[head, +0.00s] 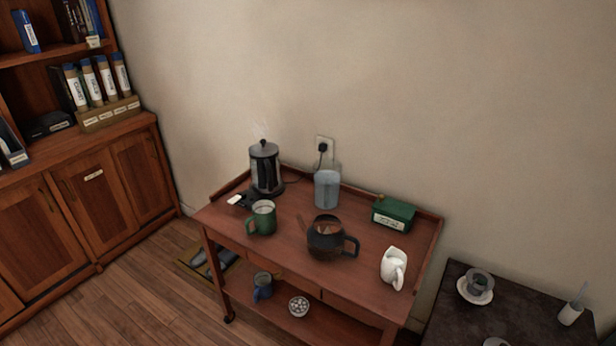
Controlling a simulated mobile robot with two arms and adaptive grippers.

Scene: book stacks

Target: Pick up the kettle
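A tall cylindrical kettle (265,168) with a dark lid and knob stands upright at the back left of a reddish wooden cart (290,240). It sits on a dark base, and faint pale wisps show above it. A cord seems to run from its base toward the wall socket (323,148). A dark round pot (326,240) with a black handle at its right stands near the middle of the cart top. Neither of my grippers is in view.
The lower shelf holds a blue mug (262,287) and bowl (298,306). A dark table (500,320) stands right, a bookcase (85,190) left.

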